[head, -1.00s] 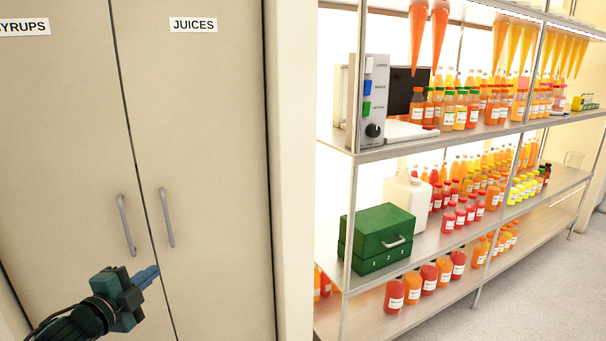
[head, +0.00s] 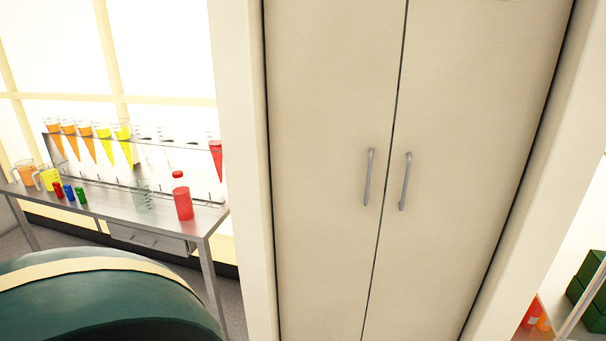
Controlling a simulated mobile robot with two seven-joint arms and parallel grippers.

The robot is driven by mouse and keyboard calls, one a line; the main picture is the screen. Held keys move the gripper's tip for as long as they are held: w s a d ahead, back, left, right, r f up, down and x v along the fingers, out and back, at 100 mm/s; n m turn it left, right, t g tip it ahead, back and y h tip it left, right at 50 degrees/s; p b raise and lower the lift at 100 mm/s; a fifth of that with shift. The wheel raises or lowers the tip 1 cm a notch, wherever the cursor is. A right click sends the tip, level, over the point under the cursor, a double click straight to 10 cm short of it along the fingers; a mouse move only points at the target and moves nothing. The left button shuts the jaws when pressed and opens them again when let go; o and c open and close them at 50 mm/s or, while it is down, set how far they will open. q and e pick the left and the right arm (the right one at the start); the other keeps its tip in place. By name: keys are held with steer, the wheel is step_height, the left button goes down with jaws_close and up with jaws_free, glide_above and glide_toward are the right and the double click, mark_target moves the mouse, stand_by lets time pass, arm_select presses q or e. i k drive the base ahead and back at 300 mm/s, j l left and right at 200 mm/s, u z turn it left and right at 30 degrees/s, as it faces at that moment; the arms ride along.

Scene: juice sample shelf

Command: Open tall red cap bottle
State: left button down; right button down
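A tall red bottle with a red cap (head: 183,197) stands upright near the right end of a metal table (head: 207,222), at the left of the head view. Its cap appears to be on. A large dark green rounded part of my own arm fills the lower left corner, below the table. Neither of my grippers shows in the head view now, and nothing is seen touching the bottle.
On the table are a rack of cone-shaped vessels (head: 100,133), jugs (head: 47,179) and small red, blue and green items (head: 69,193). A closed beige cabinet (head: 325,100) stands in the middle. Green boxes (head: 590,290) sit on shelving at right.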

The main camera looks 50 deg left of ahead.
mark_target(181, 188)
steer(key=u, duration=2.3)
steer(key=i+j+z, duration=0.15)
steer(key=z, duration=0.3)
steer(key=i+j+z, duration=0.25)
steer(key=z, duration=0.15)
steer(key=i+j+z, duration=0.25)
steer(key=j, duration=0.4)
steer(key=i+j+z, duration=0.1)
steer(key=i+j, duration=0.3)
steer(key=j, duration=0.25)
steer(key=i+j, duration=0.15)
steer(key=j, duration=0.2)
steer(key=i+j+z, duration=0.1)
steer(key=j, duration=0.3)
steer(key=i, duration=0.05)
